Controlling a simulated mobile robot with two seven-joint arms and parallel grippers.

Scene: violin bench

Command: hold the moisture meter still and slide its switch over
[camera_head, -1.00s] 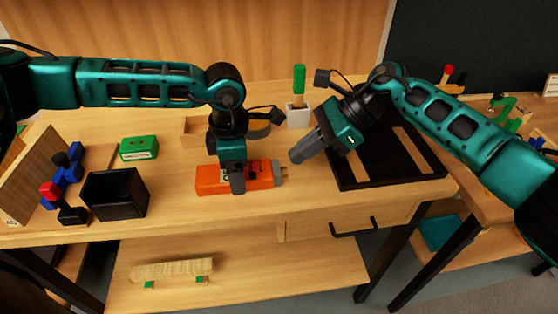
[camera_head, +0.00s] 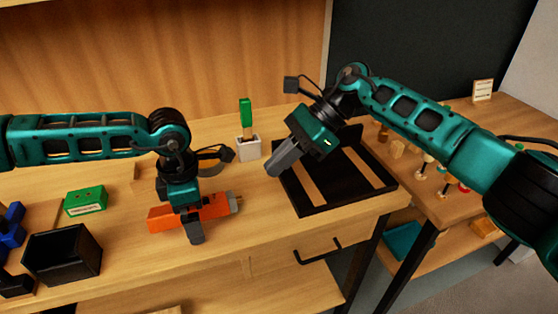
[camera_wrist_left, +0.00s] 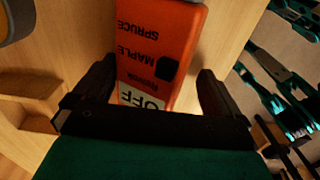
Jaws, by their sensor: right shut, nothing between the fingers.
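The orange moisture meter (camera_head: 160,219) lies on the bench top in the head view, its metal tip to the right. The left wrist view shows its face (camera_wrist_left: 180,25) with SPRUCE, MAPLE, a smaller word and OFF, upside down. Its black switch (camera_wrist_left: 167,68) sits by the MAPLE label and the smaller word. My left gripper (camera_wrist_left: 155,80) is open, its fingers either side of the meter, with bare wood showing between the right-hand finger and the meter. My right gripper (camera_head: 273,172) is shut and empty, above the bench to the right of the meter, apart from it.
A black tray (camera_head: 305,205) lies below and right of my right gripper. A white holder (camera_head: 249,149) with a green-handled tool stands behind. A green box (camera_head: 87,201) and an open black box (camera_head: 62,256) are at left. The bench front by the meter is clear.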

